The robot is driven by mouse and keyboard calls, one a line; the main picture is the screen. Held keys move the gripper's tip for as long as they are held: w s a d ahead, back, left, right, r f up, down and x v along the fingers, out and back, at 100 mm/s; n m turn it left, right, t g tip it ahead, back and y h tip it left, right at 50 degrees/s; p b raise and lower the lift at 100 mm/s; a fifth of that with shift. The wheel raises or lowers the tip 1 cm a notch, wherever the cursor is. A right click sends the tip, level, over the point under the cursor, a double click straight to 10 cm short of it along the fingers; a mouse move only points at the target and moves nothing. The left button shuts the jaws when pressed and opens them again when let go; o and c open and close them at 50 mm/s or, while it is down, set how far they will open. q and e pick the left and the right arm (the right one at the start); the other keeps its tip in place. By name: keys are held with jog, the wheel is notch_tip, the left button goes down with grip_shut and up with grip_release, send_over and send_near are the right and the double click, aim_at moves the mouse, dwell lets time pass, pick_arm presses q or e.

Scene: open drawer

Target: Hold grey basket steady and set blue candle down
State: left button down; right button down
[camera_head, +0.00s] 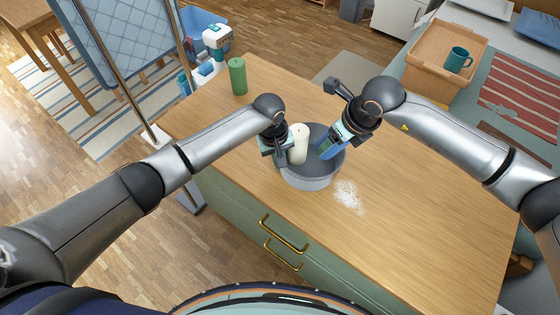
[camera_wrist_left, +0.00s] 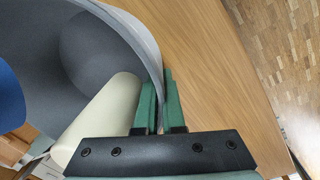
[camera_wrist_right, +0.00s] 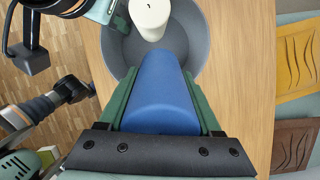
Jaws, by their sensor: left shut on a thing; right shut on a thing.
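The grey basket (camera_head: 312,181) stands on the wooden counter near its front edge; it also shows in the left wrist view (camera_wrist_left: 130,25) and the right wrist view (camera_wrist_right: 196,42). My left gripper (camera_head: 279,151) is shut on the basket's rim at its left side. A white candle (camera_head: 299,145) stands inside the basket, close to the left gripper. The blue candle (camera_wrist_right: 160,95) is held between the fingers of my right gripper (camera_wrist_right: 160,105), its far end over the inside of the basket. Whether it touches the basket floor is hard to tell.
A green candle (camera_head: 238,77) stands at the counter's back left. White grains (camera_head: 347,195) lie right of the basket. A wooden tray (camera_head: 424,72) with a teal mug (camera_head: 458,59) is at the back right. The counter's right part is clear.

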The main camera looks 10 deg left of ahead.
aim_at(331, 151)
jog(key=shift+f, duration=1.55)
grip_release()
jog(key=v, duration=1.2)
pick_arm(q)
jog(key=c, duration=0.9)
grip_release()
jog(key=shift+c, duration=0.2)
